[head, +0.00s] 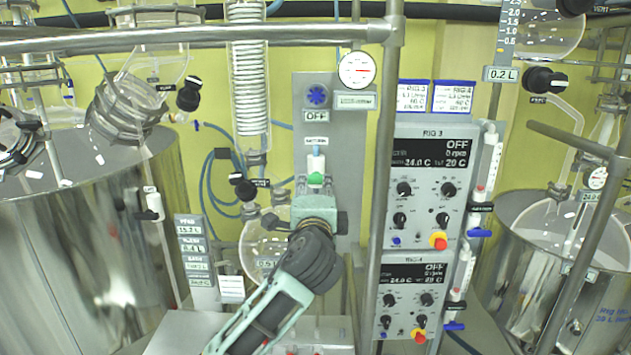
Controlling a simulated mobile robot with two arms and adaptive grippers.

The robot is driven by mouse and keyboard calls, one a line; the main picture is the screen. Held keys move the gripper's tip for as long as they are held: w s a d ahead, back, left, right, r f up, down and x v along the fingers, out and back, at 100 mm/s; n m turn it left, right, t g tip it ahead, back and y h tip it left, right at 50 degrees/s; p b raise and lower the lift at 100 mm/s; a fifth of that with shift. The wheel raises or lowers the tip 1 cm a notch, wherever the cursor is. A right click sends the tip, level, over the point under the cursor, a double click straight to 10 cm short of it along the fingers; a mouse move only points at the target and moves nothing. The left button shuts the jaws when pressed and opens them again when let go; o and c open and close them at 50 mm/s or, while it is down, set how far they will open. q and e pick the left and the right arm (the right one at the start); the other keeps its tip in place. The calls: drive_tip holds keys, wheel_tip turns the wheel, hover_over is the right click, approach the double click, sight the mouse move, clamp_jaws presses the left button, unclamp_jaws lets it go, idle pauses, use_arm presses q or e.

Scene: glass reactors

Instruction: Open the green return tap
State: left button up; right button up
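The green return tap (315,179) is a small green knob on a white valve body (316,162), under a label that seems to read RETURN (316,141), on a grey upright panel. My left gripper (316,204) is directly below and in front of the tap, pointing toward the panel. Its light teal housing and dark wrist hide what lies behind. I cannot make out its fingers, nor whether it touches the tap. My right gripper is not in view.
A blue knob (317,96) with an OFF label and a round gauge (357,70) are above the tap. Control boxes (431,190) stand to the right, behind a vertical metal post (381,170). Large steel vessels (90,240) flank both sides. A round glass flask (262,250) is behind my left arm.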

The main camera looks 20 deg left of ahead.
sight(316, 181)
use_arm(q)
drive_tip(key=p+x, duration=0.2)
drive_tip(key=x, duration=0.3)
drive_tip(key=shift+w, duration=0.2)
drive_tip(key=shift+w+a+p, duration=0.25)
drive_tip(key=shift+w+p, duration=0.05)
drive_tip(key=shift+w, duration=0.4)
clamp_jaws()
